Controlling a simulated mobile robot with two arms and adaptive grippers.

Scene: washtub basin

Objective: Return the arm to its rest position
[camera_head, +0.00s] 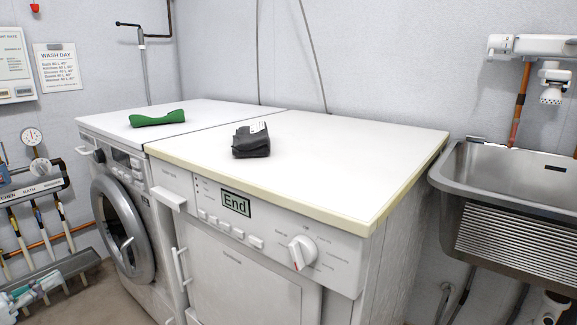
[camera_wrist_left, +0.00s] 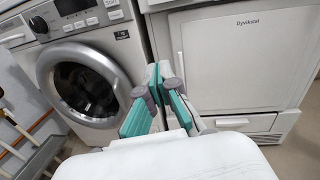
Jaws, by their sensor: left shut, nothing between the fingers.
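My left gripper (camera_head: 48,282) shows at the lower left corner of the head view, low in front of the left washing machine and apart from it. In the left wrist view its teal-padded fingers (camera_wrist_left: 159,72) are together, with nothing between them. The left washing machine (camera_wrist_left: 50,32) and the white front of the right machine (camera_wrist_left: 235,60) stand beyond the fingers. My right gripper is in neither view.
A green cloth (camera_head: 157,118) and a dark grey folded cloth (camera_head: 251,141) lie on the white machine tops. A metal sink (camera_head: 500,180) is at the right. Valves and pipes (camera_head: 35,185) line the left wall. Some floor (camera_head: 120,300) shows at the lower left.

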